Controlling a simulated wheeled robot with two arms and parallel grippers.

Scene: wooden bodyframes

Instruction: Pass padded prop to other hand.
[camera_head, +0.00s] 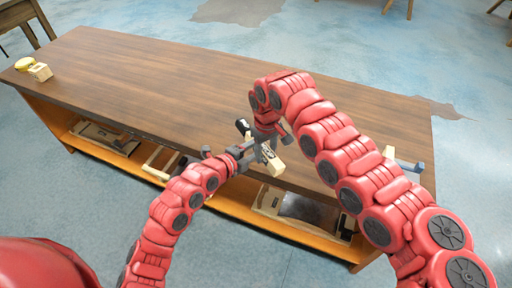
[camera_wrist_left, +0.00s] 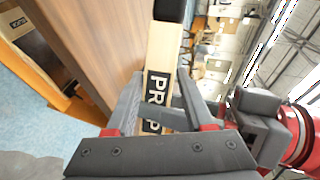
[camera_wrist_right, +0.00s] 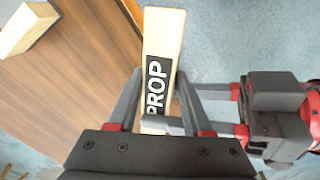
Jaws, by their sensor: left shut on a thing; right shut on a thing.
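The padded prop (camera_head: 268,153) is a pale wooden bar with a black pad at one end and a black label reading PROP. It is held tilted above the front edge of the table. My left gripper (camera_head: 252,156) is shut on it; in the left wrist view the prop (camera_wrist_left: 158,55) runs between the fingers (camera_wrist_left: 158,100), black end away from the hand. My right gripper (camera_head: 271,136) is also shut on it; in the right wrist view the prop's bare pale end (camera_wrist_right: 163,25) points away from the fingers (camera_wrist_right: 158,95). The grippers are close together and partly hide the prop.
The wooden table (camera_head: 150,80) has a mostly clear top. A pale block (camera_head: 40,72) and a yellow item (camera_head: 25,63) sit at its far left. Cases and a pale handle-like frame (camera_head: 158,163) lie on the shelf below. A pale piece (camera_head: 389,152) shows at the right end.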

